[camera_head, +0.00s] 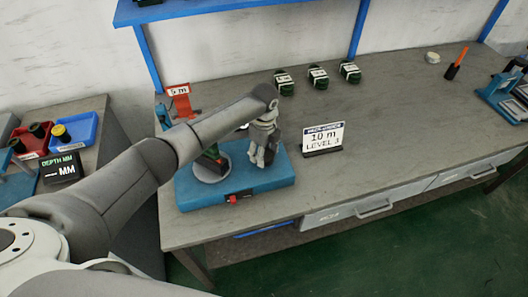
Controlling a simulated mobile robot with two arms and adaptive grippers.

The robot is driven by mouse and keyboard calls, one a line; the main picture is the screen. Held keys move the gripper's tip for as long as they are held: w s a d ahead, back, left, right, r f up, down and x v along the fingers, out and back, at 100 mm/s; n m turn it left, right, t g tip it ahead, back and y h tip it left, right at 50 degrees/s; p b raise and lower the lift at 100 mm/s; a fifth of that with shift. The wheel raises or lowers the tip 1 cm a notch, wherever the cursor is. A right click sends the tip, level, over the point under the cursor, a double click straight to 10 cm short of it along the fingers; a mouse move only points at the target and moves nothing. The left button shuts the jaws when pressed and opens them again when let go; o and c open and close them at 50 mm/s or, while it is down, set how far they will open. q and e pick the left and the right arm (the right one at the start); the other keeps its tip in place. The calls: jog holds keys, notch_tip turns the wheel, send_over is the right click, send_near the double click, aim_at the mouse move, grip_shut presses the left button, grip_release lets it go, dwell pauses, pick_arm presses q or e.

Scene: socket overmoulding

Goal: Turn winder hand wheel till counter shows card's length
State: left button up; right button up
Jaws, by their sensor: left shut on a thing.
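The winder stands on a blue base (280,181) at the left of the bench. A green part on a pale round disc (211,168) sits on the base, partly behind my left arm. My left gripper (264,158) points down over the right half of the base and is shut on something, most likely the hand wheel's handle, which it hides. A small dark box with a red part (235,197) is on the base's front; I cannot read any count. The card (323,138) stands right of the winder and reads 10 m, LEVEL 3. My right gripper is out of view.
A red stand with a 5 m label (179,97) is behind the winder. Several dark green coils (318,77) lie at the back. A screwdriver-like orange tool (457,63) and a blue device (500,97) are at right.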

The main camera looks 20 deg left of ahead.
pick_arm(q)
jog(key=shift+m, duration=1.2)
jog(key=shift+d, duration=0.1)
jog(key=o, duration=1)
notch_tip(320, 180, up, 12)
jog(key=shift+r, duration=0.1)
